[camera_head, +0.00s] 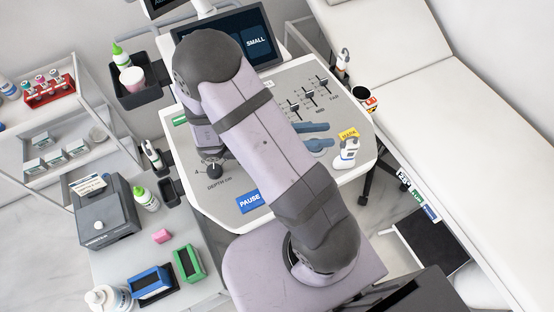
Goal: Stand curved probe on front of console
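The console (240,222) has a light grey control panel with a white rim. A white probe with a dark blue band (347,152) is on the panel near its right edge, beside a yellow label, and looks roughly upright. I cannot tell for certain that it is the curved one. My gripper (325,136) shows only as two blue-grey fingers coming out from behind my arm. They are apart with a gap between them and seem empty, just left of the probe. My arm hides the gripper's body and the middle of the panel.
Other white probes stand in side holders at the right (343,60) and left (152,154). Sliders (308,96) and a knob (214,171) rise from the panel. A cup (364,98) is at the right edge, with a couch (440,80) beyond.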

